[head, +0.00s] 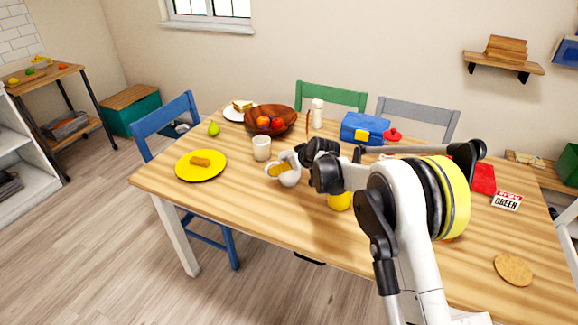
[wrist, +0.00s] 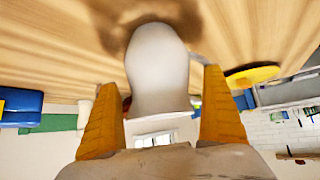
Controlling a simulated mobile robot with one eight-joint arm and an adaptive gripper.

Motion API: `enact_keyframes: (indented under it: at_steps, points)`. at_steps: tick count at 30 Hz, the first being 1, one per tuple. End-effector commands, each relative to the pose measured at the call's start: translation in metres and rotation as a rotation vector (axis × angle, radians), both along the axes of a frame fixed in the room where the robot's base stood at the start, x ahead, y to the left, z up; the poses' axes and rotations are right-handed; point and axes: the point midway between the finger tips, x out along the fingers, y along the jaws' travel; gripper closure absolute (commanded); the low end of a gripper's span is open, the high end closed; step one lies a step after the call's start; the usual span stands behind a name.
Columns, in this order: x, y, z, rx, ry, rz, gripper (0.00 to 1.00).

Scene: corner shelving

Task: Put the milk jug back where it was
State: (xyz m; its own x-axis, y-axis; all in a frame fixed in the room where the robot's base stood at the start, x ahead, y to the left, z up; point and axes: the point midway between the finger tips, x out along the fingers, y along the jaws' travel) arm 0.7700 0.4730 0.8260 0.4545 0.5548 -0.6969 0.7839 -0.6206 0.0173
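The white milk jug (head: 290,178) is at the near middle of the table, beside a white cup. In the wrist view, the jug (wrist: 158,75) sits between my two orange fingers, with its handle toward the right finger. My gripper (head: 280,170) reaches it from the right in the head view, with a finger across the jug's side. In the wrist view my gripper (wrist: 160,110) has a finger on each side of the jug. The gaps are very narrow, and I cannot tell whether the fingers press on it.
The white cup (head: 262,149) and yellow plate (head: 187,172) are left of the jug. Behind are a wooden fruit bowl (head: 284,133), a white shaker (head: 317,114) and a blue box (head: 351,130). A yellow object (head: 340,201) is close right, under my arm. The table's front left is clear.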

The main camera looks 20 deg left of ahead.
Motion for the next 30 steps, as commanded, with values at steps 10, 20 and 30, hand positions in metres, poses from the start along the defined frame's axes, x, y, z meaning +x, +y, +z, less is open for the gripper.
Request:
enact_keyframes:
  at_steps: [10,20,30]
  points:
    - [-0.008,-0.011,0.019,0.000,0.000,0.000,0.03]
    - [-0.042,-0.051,0.070,0.000,0.000,0.000,0.03]
    - [-0.055,-0.067,0.087,0.000,0.001,-0.001,0.03]
